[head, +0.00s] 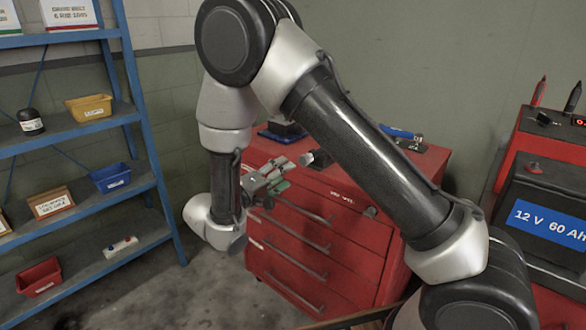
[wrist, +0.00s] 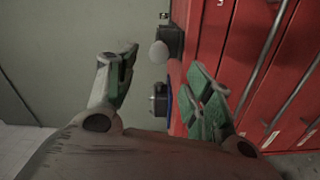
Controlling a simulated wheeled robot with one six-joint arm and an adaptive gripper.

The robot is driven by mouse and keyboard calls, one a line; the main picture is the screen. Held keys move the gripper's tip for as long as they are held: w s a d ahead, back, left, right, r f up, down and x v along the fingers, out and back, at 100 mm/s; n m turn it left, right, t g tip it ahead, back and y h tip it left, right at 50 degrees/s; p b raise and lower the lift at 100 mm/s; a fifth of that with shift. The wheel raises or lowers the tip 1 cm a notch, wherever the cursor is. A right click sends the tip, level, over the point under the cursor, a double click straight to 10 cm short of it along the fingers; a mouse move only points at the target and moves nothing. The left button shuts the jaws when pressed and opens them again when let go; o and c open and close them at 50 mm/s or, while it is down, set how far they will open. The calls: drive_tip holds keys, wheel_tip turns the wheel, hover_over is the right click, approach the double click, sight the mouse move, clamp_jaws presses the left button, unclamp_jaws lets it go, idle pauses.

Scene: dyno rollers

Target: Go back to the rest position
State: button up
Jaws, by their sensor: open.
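My gripper (head: 280,177) is open and hangs beside the front left of the red tool cabinet (head: 325,245), near its top edge, in the head view. In the wrist view its two green-padded fingers stand wide apart, with my gripper (wrist: 165,82) holding nothing between them. The cabinet's red drawers (wrist: 265,60) fill the right side of that view. My arm is bent across the middle of the head view and hides part of the cabinet.
A blue shelf rack (head: 150,150) with a yellow bin (head: 90,108), a blue bin (head: 110,178) and a red bin (head: 40,278) stands at left. A blue-handled tool (head: 400,132) lies on the cabinet top. A battery (head: 545,218) stands at right. Bare floor shows between rack and cabinet.

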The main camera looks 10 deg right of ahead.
drive_tip(key=shift+s+a, duration=0.45)
drive_tip(key=shift+a, duration=0.15)
drive_tip(key=s+d+f+n+g, duration=0.4)
drive_tip(key=s+d+n+g, duration=0.1)
drive_tip(key=s+d+r+g+y, duration=0.4)
drive_tip(key=s+d+g, duration=0.2)
drive_tip(key=s+d, duration=0.2)
drive_tip(key=s+d+r+m+t+y, duration=0.4)
drive_tip(key=s+d+r+m+y, duration=0.5)
drive_tip(key=s+r, duration=0.4)
wheel_tip(320, 180, up, 2)
drive_tip(key=shift+s+d+r+t+y, duration=0.15)
drive_tip(key=shift+s+d+t+y, duration=0.25)
drive_tip(key=shift+d+y, duration=0.6)
